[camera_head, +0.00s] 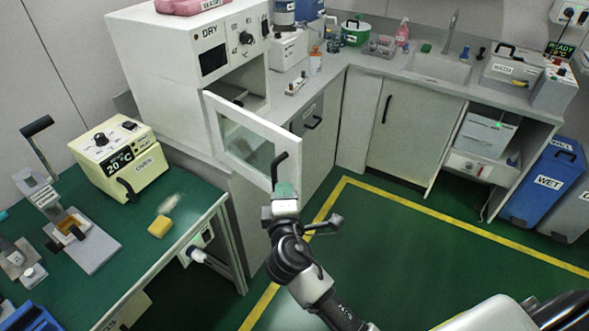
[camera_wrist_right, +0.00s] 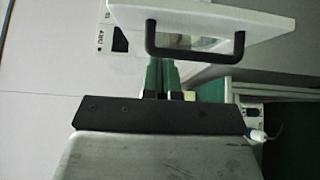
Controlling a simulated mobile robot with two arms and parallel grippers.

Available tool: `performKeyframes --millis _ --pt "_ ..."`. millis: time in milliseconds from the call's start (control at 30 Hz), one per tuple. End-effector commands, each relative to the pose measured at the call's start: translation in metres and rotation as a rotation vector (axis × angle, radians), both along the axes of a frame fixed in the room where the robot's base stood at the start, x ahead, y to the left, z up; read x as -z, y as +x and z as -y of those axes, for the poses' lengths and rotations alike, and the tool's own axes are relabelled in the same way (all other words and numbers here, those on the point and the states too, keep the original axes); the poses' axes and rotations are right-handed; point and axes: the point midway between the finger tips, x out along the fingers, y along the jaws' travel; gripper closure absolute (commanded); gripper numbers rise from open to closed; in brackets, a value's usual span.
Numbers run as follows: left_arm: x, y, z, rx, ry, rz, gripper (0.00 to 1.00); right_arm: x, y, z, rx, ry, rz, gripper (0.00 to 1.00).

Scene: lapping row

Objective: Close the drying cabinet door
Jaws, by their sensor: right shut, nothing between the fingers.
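The drying cabinet (camera_head: 188,43) is a white box labelled DRY, standing on the bench at the back left. Its white framed door (camera_head: 238,132) with a glass window is open, swung out toward me; part of the cabinet's inside shows behind it. The door (camera_wrist_right: 270,16) also shows at the top of the wrist view. A black bar handle (camera_head: 279,166) is on the door's free edge; it also shows in the wrist view (camera_wrist_right: 196,55). My right gripper (camera_head: 285,187) is shut and empty, close by the handle; I cannot tell whether they touch. My left gripper is not in view.
A green-topped table (camera_head: 142,222) at the left carries a cream oven (camera_head: 122,158), a yellow block (camera_head: 159,226) and a press. The corner bench with a sink (camera_head: 438,66) runs behind the door. Green floor (camera_head: 420,250) with a yellow line is clear at right.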

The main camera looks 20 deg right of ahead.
Motion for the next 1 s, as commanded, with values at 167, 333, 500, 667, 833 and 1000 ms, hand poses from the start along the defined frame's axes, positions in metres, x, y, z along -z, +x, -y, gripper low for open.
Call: performKeyframes --millis 167,333,500,667,833,1000 --pt "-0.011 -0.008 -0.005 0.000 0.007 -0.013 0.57 -0.003 0.035 0.013 0.001 -0.002 -0.001 1.00" --pt "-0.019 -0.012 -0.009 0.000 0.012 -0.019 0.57 -0.002 0.044 0.035 0.000 -0.001 -0.001 1.00" --pt "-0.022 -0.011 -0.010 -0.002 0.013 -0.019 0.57 0.000 0.049 0.044 0.000 0.002 -0.002 1.00" --pt "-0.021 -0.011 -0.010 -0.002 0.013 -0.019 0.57 0.001 0.049 0.045 0.000 0.002 -0.001 1.00" --pt "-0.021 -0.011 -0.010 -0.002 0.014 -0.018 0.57 0.001 0.049 0.045 0.000 0.002 -0.001 1.00" --pt "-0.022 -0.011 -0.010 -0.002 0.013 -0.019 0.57 0.000 0.051 0.050 -0.013 0.000 0.000 1.00"
